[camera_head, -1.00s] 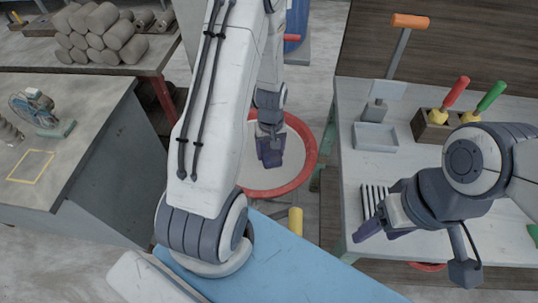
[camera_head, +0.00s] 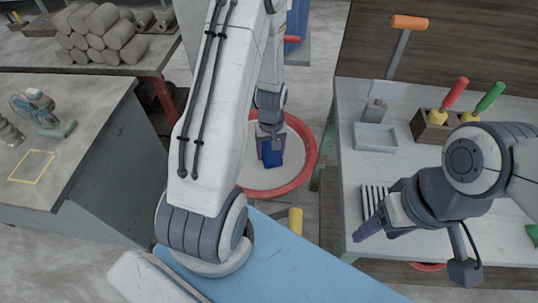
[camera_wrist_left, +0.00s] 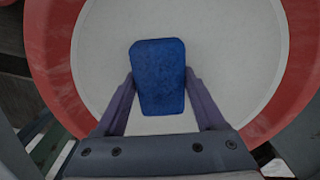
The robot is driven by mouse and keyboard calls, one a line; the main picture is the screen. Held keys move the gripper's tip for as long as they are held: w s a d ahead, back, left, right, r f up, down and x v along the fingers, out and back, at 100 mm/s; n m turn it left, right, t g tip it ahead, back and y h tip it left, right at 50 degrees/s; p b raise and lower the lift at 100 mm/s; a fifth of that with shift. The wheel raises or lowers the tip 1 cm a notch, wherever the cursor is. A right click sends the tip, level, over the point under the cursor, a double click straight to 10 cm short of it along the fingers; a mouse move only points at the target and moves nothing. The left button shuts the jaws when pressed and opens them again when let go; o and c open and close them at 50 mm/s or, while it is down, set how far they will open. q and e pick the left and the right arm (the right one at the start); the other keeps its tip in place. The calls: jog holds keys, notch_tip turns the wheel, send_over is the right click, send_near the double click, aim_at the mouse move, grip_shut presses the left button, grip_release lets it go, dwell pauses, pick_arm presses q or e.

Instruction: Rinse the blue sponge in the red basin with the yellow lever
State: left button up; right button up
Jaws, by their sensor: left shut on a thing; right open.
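The blue sponge (camera_head: 272,154) is between the fingers of my left gripper (camera_head: 270,150), over the red basin (camera_head: 304,172). In the left wrist view the sponge (camera_wrist_left: 158,76) is held at both sides by the fingers of my left gripper (camera_wrist_left: 160,98). The white inside of the basin shows behind it, with the red rim (camera_wrist_left: 62,72) around. I cannot tell whether the sponge touches the basin's bottom. A yellow lever (camera_head: 295,220) stands just in front of the basin. My right gripper (camera_head: 376,226) is open and empty over the white bench, beside a dark-slotted rack.
The white bench (camera_head: 400,176) on the right bears a grey tray (camera_head: 375,138), a slotted rack (camera_head: 372,198) and a wooden block (camera_head: 432,128) with red and green handled tools. A grey table (camera_head: 60,150) stands on the left. Clay rolls (camera_head: 98,32) are stacked at the back left.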

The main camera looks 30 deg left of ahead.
pick_arm(q)
jog(key=shift+r, duration=0.1)
notch_tip(320, 180, up, 9)
jog(key=p, duration=0.8)
dwell(1.1)
